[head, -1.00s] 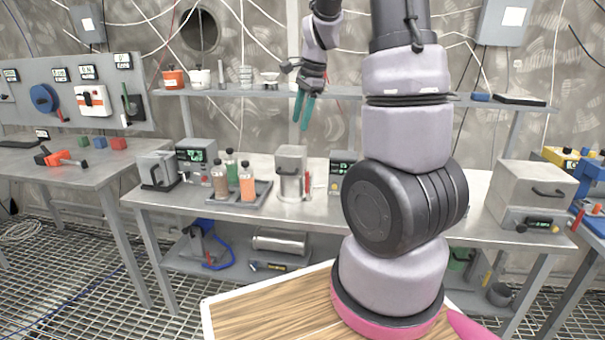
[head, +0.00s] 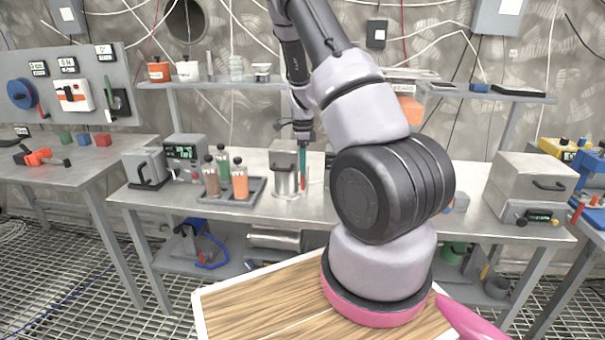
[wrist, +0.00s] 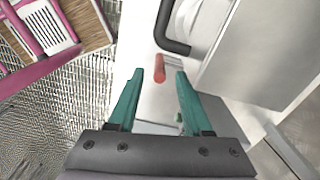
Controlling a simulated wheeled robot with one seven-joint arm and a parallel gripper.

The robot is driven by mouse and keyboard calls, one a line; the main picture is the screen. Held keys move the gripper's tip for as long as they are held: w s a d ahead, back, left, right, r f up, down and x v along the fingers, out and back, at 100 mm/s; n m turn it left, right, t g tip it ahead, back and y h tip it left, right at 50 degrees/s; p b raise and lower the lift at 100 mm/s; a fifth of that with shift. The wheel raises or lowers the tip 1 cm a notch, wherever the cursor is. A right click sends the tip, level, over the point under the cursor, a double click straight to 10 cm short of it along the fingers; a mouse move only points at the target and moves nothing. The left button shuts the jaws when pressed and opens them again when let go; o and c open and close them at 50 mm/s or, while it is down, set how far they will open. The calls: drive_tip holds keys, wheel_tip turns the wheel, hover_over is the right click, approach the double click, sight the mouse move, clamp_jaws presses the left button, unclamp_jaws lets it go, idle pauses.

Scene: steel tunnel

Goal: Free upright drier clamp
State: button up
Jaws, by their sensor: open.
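The upright drier (head: 283,161) stands on the middle bench as a grey housing with a pale metal cylinder below its top. Its small red clamp lever (head: 303,183) stands at the drier's right side. My gripper (head: 303,160) points down just above the lever, its teal fingers seen nearly edge-on. In the wrist view the open fingers (wrist: 158,74) lie on either side of the red lever tip (wrist: 159,69), with gaps on both sides. The drier's black handle (wrist: 165,30) and grey body also show there. I cannot tell the lever's exact depth between the fingers.
A tray with several bottles (head: 256,190) stands left of the drier. A green-display instrument (head: 184,152) is further left. A shelf (head: 215,85) with cups runs above the bench behind my arm. A grey box with a handle (head: 530,185) is at the right. The bench front is clear.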

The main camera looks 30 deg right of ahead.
sight(303, 185)
drive_tip(key=shift+f, duration=1.8)
clamp_jaws()
